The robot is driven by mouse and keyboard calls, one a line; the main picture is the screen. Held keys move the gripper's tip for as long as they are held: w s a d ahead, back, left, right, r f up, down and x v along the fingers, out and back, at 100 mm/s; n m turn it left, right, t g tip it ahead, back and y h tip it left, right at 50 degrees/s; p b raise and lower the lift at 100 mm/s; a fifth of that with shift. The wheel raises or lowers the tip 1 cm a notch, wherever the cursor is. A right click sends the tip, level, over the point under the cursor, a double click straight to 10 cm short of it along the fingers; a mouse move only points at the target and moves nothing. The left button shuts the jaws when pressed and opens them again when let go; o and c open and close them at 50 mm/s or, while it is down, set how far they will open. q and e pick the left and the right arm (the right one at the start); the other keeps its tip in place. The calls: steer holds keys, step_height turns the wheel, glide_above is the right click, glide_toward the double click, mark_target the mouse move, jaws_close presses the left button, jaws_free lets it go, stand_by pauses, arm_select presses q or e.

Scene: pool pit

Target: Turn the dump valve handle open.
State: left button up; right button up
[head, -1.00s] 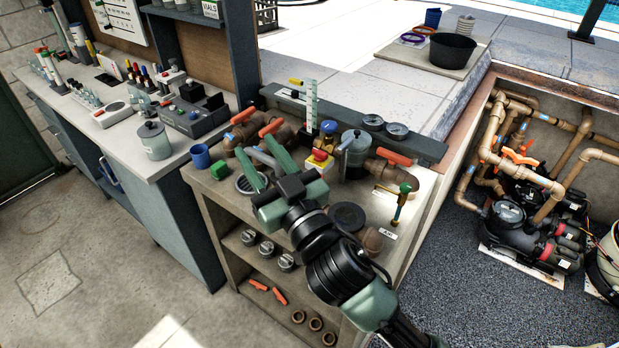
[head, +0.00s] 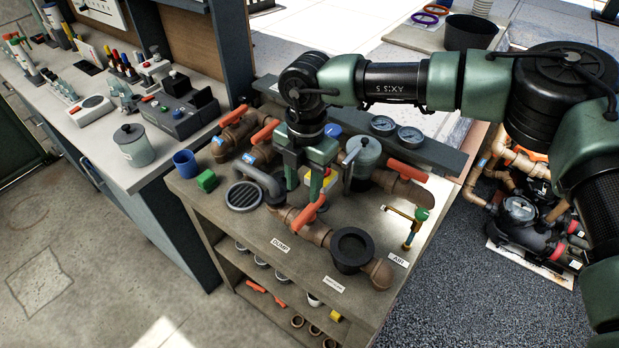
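The dump valve handle (head: 308,212) is an orange lever on a brown pipe, behind the DUMP label (head: 280,245) on the bench top. It slants up to the right. My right gripper (head: 304,186) points down over the bench, its fingers apart with a gap between them. The fingertips are just above and behind the handle, near its upper end. I cannot tell whether the right finger touches it. The gripper hides part of the bench behind it. My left gripper is not in view.
Other orange handles (head: 407,170) sit on pipes around it. A black round cup (head: 352,250) and a brass AIR valve (head: 409,225) stand to the right. A grey hose (head: 262,178) and round drain grate (head: 244,196) lie left. A blue cup (head: 186,163) and green block (head: 206,180) are farther left.

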mark_target(309, 208)
steer(key=shift+w+d+r, duration=0.25)
steer(key=shift+w+d, duration=0.3)
steer(key=shift+w, duration=0.1)
steer(key=shift+s+d+h, duration=0.1)
steer(key=shift+s+h, duration=0.1)
steer(key=shift+h, duration=0.1)
steer(key=s+f+p, duration=0.2)
steer(key=f, duration=0.2)
steer(key=f+p, duration=0.1)
steer(key=shift+w+f, duration=0.35)
steer(key=shift+f, duration=0.05)
steer(key=shift+w+f, duration=0.15)
steer(key=shift+f, duration=0.5)
steer(key=shift+r, duration=0.1)
steer(key=shift+c, duration=0.3)
jaws_close()
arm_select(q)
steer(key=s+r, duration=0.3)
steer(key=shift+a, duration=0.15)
